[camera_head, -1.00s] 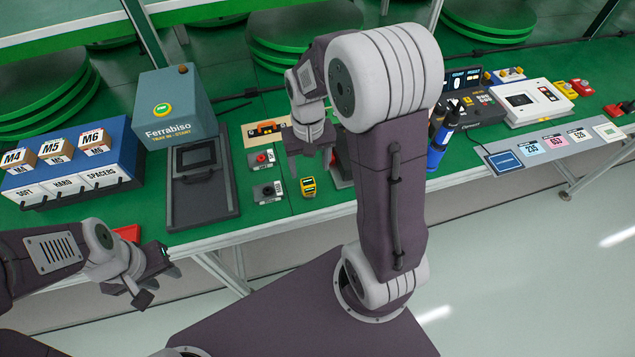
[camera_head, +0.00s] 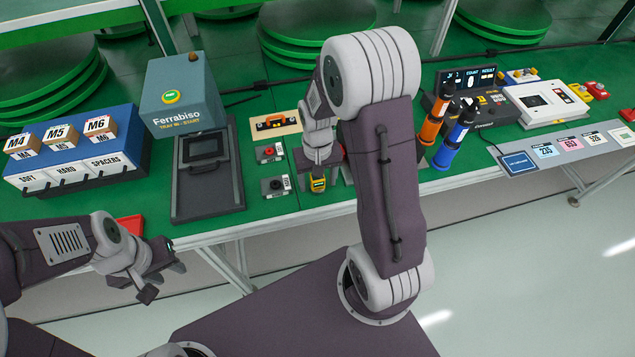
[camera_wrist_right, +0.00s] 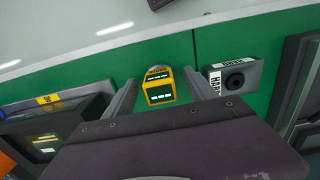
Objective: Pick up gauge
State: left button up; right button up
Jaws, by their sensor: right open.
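The gauge (camera_head: 318,184), a small yellow block with a dark face, stands on the green bench near its front edge. In the right wrist view the gauge (camera_wrist_right: 160,88) shows between the two fingers of my right gripper (camera_wrist_right: 161,82), with a gap on either side. My right gripper (camera_head: 319,172) is open and low over the gauge in the head view, partly covering it. My left gripper (camera_head: 160,272) hangs in front of the bench at the left, away from the gauge; its finger opening is unclear.
Two small button boxes, one red-topped (camera_head: 269,153) and one black-topped (camera_head: 275,187), stand left of the gauge. A dark tray (camera_head: 208,205) lies farther left. Orange (camera_head: 431,120) and blue (camera_head: 453,140) cylinders stand right of my arm.

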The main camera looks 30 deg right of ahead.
jog(key=shift+c, duration=1.3)
grip_shut()
jog(key=shift+r, duration=0.15)
